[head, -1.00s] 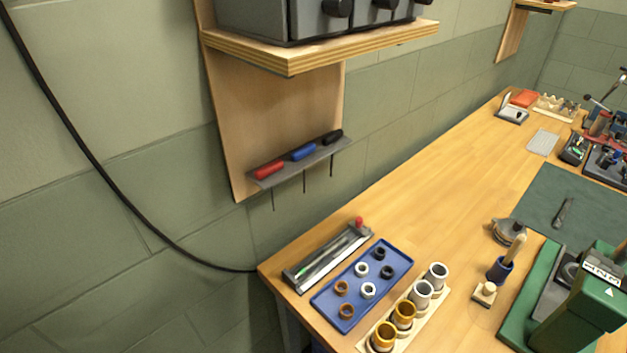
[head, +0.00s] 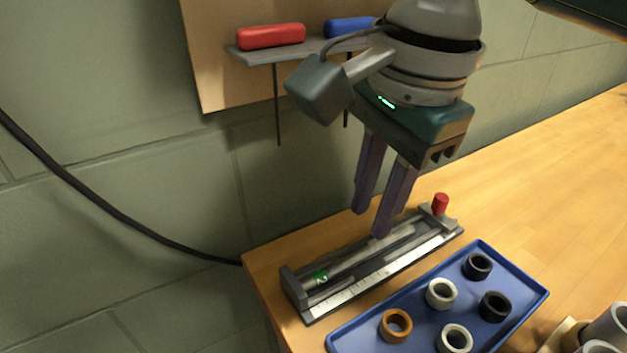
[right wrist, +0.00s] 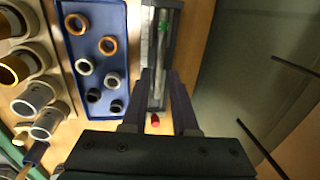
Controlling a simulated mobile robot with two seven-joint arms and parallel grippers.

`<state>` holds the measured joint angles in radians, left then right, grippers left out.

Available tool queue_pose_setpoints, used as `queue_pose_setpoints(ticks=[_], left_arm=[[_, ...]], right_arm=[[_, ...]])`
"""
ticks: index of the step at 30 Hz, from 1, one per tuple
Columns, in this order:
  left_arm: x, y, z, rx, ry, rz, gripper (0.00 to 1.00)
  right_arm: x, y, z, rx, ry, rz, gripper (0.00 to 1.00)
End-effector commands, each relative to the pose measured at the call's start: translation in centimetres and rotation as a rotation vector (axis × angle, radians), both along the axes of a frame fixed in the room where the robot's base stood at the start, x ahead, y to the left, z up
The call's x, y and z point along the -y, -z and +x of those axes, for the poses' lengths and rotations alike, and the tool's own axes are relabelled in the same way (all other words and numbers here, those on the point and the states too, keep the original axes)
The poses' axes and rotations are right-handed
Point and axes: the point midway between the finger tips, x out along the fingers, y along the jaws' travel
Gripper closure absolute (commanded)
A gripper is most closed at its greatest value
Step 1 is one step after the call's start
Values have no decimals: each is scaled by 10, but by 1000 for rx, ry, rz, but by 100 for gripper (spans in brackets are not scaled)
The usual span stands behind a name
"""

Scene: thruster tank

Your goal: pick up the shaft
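The shaft (head: 350,263) is a slim grey rod with a green mark near its left end. It lies lengthwise in a dark narrow holder (head: 292,290) with a scale strip along its front. My right gripper (head: 371,224) points down over the middle of the holder, its two fingers apart and nothing seen between them. The fingertips look close above the shaft; whether they touch or straddle it is unclear. In the right wrist view, the shaft (right wrist: 162,38) runs away from the open fingers (right wrist: 161,75). My left gripper is not in view.
A blue tray (head: 365,332) with several rings lies just in front of the holder. A red knob (head: 440,203) stands at its right end. Red (head: 270,36) and blue (head: 349,27) handled tools hang from a wall rack behind. Free bench lies right.

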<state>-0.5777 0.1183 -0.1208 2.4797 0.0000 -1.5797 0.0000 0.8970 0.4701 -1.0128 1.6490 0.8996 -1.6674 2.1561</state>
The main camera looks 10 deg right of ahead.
Motion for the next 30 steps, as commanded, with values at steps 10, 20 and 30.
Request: queue_pose_setpoints(ticks=[10, 20, 30], left_arm=[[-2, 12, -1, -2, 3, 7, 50], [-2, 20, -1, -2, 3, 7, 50], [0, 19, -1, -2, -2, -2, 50]], right_arm=[[0, 42, 7, 0, -3, -1, 73], [0, 74, 14, 4, -4, 2, 73], [0, 73, 13, 4, -4, 2, 92]])
